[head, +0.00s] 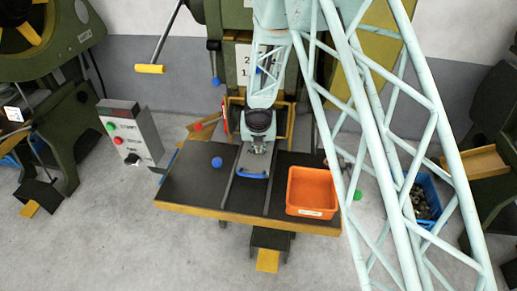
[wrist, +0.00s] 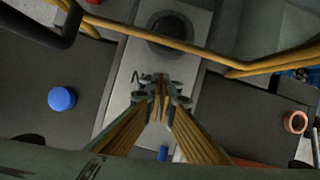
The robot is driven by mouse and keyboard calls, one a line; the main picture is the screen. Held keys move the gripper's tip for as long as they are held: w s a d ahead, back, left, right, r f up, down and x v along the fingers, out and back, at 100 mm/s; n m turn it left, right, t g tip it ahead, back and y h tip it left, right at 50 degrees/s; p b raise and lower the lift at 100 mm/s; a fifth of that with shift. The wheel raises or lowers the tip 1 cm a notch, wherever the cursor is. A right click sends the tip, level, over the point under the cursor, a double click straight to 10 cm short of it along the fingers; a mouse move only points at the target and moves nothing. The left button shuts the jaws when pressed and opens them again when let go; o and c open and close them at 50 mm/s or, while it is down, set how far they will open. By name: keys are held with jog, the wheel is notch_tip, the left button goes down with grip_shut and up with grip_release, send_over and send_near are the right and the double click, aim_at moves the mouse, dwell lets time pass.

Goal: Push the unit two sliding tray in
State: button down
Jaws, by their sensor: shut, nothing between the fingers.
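The unit two sliding tray (head: 248,190) is a grey plate running in the middle of the dark work table, with a blue handle (head: 251,175) at its front. The tray also shows in the wrist view (wrist: 118,90), with a dark round recess (wrist: 172,30) in it. A small blue bit, apparently the handle, shows between the fingers (wrist: 163,153). My gripper (head: 257,149) is above the tray, behind the handle in the head view. In the wrist view, my gripper (wrist: 160,92) has its fingertips together with nothing between them. I cannot tell whether it touches the tray.
A blue knob (head: 216,162) is on the table (head: 187,190) left of the tray. An orange bin (head: 312,190) stands on its right. A yellow guard bar (wrist: 200,48) crosses above the tray. A control box (head: 130,133) stands at left.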

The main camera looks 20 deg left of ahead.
jog(key=shift+s+d+b, duration=0.15)
jog(key=shift+s+b, duration=0.2)
jog(key=shift+b, duration=0.1)
jog(key=p+v, duration=0.4)
jog(key=v, duration=0.6)
jog(key=shift+p, duration=0.3)
